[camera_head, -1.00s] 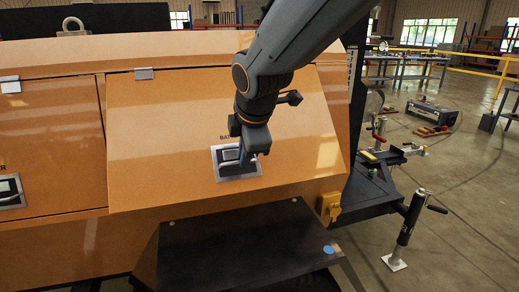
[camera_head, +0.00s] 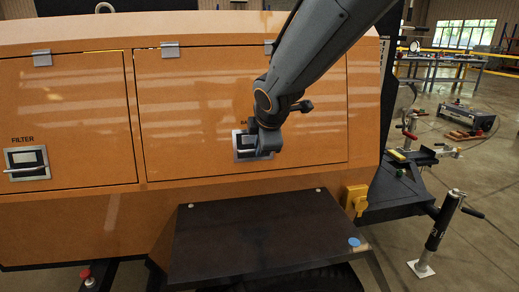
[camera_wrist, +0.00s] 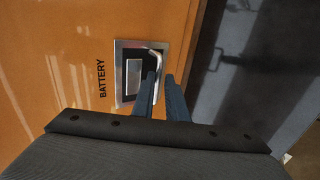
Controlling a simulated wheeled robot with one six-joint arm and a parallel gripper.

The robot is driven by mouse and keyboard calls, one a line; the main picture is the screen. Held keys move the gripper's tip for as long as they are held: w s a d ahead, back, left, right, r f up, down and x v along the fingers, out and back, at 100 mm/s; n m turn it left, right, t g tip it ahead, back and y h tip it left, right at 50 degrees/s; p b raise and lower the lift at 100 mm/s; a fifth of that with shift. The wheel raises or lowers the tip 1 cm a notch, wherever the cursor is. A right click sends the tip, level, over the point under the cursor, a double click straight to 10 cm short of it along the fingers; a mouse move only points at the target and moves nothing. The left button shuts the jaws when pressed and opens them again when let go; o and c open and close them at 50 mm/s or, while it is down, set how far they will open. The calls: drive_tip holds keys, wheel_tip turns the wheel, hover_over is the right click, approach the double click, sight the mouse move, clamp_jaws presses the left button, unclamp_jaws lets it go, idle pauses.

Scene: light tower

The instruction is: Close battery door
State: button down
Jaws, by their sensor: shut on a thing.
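The orange battery door (camera_head: 195,105) is hinged along its top edge on the orange housing. In the head view it lies flush or nearly flush with the housing; I cannot tell whether a thin gap is left. Its metal latch plate (camera_head: 238,146), also in the wrist view (camera_wrist: 122,75), sits low on the door beside the BATTERY label. My gripper (camera_head: 262,150) is at the latch, its blue-grey fingers (camera_wrist: 161,82) shut on the latch handle (camera_wrist: 155,59). My wrist hides part of the latch in the head view.
A closed FILTER door (camera_head: 70,120) is on the left. A black platform (camera_head: 265,235) juts out below the battery door. A yellow box (camera_head: 355,199) sits right of it, and a jack stand (camera_head: 443,225) stands on the floor further right.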

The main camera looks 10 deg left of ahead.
drive_tip(key=f, duration=0.3)
drive_tip(key=shift+s+f, duration=0.15)
drive_tip(key=shift+s, duration=0.05)
drive_tip(key=c, duration=1.9)
unclamp_jaws()
drive_tip(key=shift+w, duration=0.15)
drive_tip(key=shift+d, duration=0.1)
drive_tip(key=p+v, duration=0.1)
drive_tip(key=v, duration=0.7)
drive_tip(key=shift+w+a+r, duration=0.3)
drive_tip(key=shift+r, duration=0.05)
